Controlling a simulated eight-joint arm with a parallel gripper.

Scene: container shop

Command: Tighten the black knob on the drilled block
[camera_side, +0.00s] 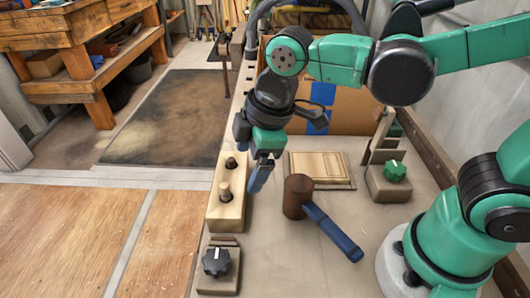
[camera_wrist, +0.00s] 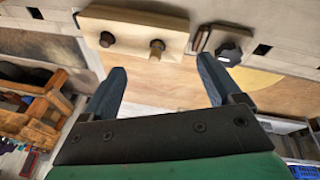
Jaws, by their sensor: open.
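The black knob (camera_side: 216,262), lobed with a white mark, sits on a small tan block (camera_side: 230,287) at the table's near left edge. In the wrist view the knob (camera_wrist: 229,53) lies just beyond the tip of the right-hand finger. My gripper (camera_side: 262,178) is above the table, behind the knob in the side view and beside the long pale wooden block with dark holes (camera_side: 223,217). Its blue fingers stand apart in the wrist view (camera_wrist: 162,64), with nothing between them. The knob's underside is hidden.
A mallet (camera_side: 298,197) with a blue handle lies right of the long block, which holds a wooden peg (camera_side: 225,191). A green knob (camera_side: 395,171) on another block and a flat wooden board (camera_side: 316,166) stand farther right.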

